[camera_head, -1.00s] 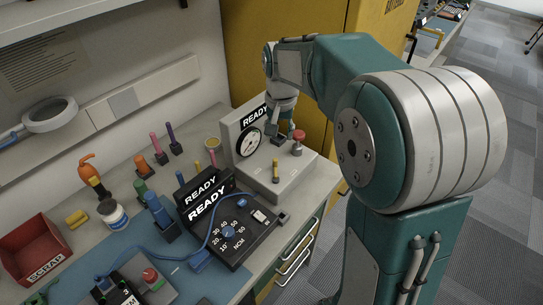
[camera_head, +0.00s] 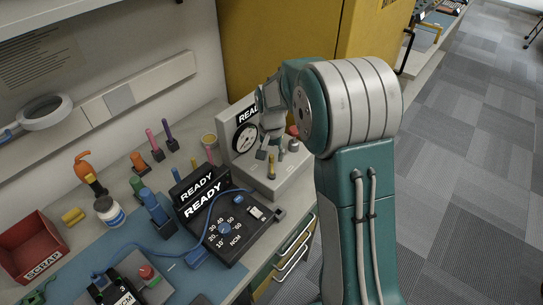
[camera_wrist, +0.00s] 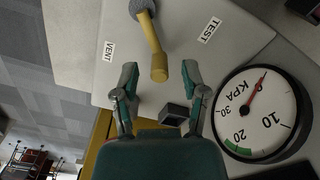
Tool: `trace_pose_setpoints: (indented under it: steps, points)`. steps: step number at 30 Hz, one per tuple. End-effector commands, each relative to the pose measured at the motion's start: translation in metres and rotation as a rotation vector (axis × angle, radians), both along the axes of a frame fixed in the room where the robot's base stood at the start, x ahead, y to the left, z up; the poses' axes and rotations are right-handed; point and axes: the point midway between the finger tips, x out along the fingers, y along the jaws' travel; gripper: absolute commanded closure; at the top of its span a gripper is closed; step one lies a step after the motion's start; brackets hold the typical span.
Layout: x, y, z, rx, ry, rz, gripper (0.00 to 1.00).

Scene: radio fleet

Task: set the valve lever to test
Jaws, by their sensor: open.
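The valve lever (camera_wrist: 156,50) has a yellow handle on a grey knurled pivot, on the top face of the grey gauge unit (camera_wrist: 80,75). The TEST label (camera_wrist: 209,30) is to the right of the pivot in the wrist view and the VENT label (camera_wrist: 109,51) to the left. The handle points between the labels. My gripper (camera_wrist: 160,78) is open, with one finger on each side of the handle's free end and visible gaps. In the head view the yellow lever (camera_head: 271,166) stands just in front of my gripper (camera_head: 267,155); the labels cannot be read there.
The round KPA gauge (camera_wrist: 256,112) stands beside my gripper. A red knob (camera_head: 294,131) is on the unit behind my gripper. The black READY console (camera_head: 228,228) with a blue cable sits in front. A yellow cabinet (camera_head: 285,45) rises behind the bench.

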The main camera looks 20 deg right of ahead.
Motion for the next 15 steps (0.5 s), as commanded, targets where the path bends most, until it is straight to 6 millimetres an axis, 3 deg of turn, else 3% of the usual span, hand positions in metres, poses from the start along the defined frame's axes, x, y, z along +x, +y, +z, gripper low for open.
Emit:
trace_pose_setpoints:
  steps: [11,15]
  points:
    - [-0.0002,0.0003,-0.0087,0.0,-0.001,0.001,0.44]
    - [-0.0002,0.0003,-0.0085,0.0,0.0,0.001,1.0]
